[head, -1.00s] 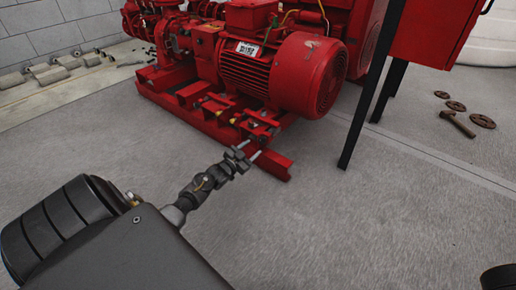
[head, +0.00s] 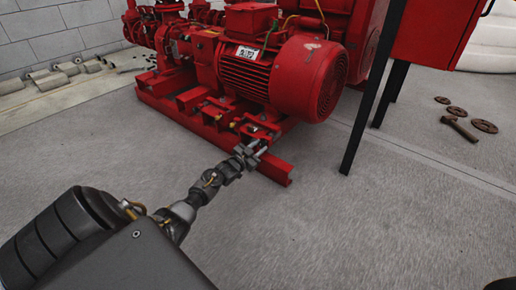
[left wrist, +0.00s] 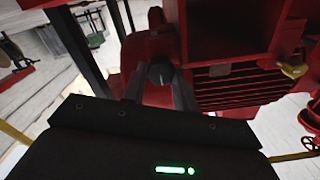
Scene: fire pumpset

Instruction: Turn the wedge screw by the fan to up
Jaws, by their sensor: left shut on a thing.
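The red motor (head: 292,78) sits on a red base frame, with its round fan cover (head: 331,85) at the right end. My left gripper (head: 260,147) reaches the frame's near rail below the motor, close to the fan end. In the left wrist view, a dark round-headed wedge screw (left wrist: 160,71) shows between the two fingers of the left gripper (left wrist: 159,88). The gripper is shut on it. In the head view the fingers hide this screw, and which way it points cannot be told. My right gripper is not in view.
The red base rail (head: 274,170) runs beneath the motor. A red cabinet (head: 437,35) on black legs (head: 365,115) stands to the right. Rusty discs (head: 484,126) and a hammer-like tool (head: 460,127) lie on the floor farther right. The near floor is clear.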

